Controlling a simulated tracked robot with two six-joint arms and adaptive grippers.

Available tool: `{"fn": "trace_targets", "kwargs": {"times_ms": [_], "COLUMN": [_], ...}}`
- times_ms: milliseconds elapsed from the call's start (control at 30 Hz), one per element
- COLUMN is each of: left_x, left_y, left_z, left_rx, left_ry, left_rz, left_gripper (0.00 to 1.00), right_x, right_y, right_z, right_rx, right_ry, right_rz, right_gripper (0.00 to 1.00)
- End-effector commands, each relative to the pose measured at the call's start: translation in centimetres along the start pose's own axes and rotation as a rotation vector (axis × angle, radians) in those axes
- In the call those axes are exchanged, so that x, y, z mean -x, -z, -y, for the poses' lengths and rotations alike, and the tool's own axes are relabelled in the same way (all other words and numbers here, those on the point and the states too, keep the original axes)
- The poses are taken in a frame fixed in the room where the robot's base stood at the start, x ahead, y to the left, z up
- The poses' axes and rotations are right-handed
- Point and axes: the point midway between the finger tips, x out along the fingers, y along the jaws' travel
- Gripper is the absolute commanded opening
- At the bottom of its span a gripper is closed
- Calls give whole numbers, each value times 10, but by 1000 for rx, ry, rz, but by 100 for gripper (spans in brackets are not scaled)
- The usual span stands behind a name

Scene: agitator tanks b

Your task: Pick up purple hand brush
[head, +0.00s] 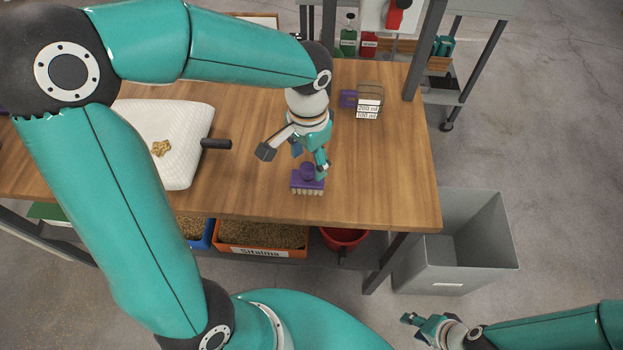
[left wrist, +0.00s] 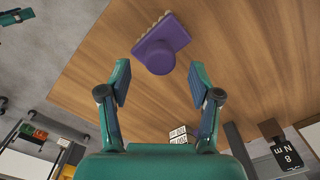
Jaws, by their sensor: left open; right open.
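The purple hand brush (head: 309,182) lies on the wooden table near its front edge, with pale bristles along its front side. It also shows in the left wrist view (left wrist: 163,48), ahead of the fingertips and roughly centred between them. My left gripper (head: 296,160) is open, just behind and above the brush; its fingers (left wrist: 160,82) are apart with nothing between them. In the head view one finger overlaps the brush's edge; I cannot tell whether they touch. My right gripper (head: 423,328) is open and empty at the lower right, over the floor, away from the table.
The wooden table (head: 390,190) is clear right of the brush. Small labelled blocks (head: 368,101) and a purple item (head: 348,99) stand behind. A grey bin (head: 465,250) stands right; an orange crate (head: 262,252) sits below.

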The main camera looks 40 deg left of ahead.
Motion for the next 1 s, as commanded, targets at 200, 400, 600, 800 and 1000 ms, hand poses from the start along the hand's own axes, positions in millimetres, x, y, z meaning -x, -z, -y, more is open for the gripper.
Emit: {"fn": "trace_targets", "kwargs": {"times_ms": [200,400,600,800,1000], "left_x": [-29,-35,-34,-34,-34], "left_y": [-3,-3,-3,-3,-3], "left_z": [1,0,0,1,1], "left_rx": [1,1,1,1,2], "left_ry": [-1,-1,-1,-1,-1], "left_rz": [3,0,0,0,-1], "left_gripper": [63,63,47,13,0], "right_x": [3,3,3,3,3], "right_y": [0,0,0,0,0], "right_z": [1,1,1,1,1], "right_rx": [0,0,0,0,0], "right_ry": [0,0,0,0,0], "right_rz": [0,0,0,0,0], "right_gripper": [45,45,45,45,45]}}
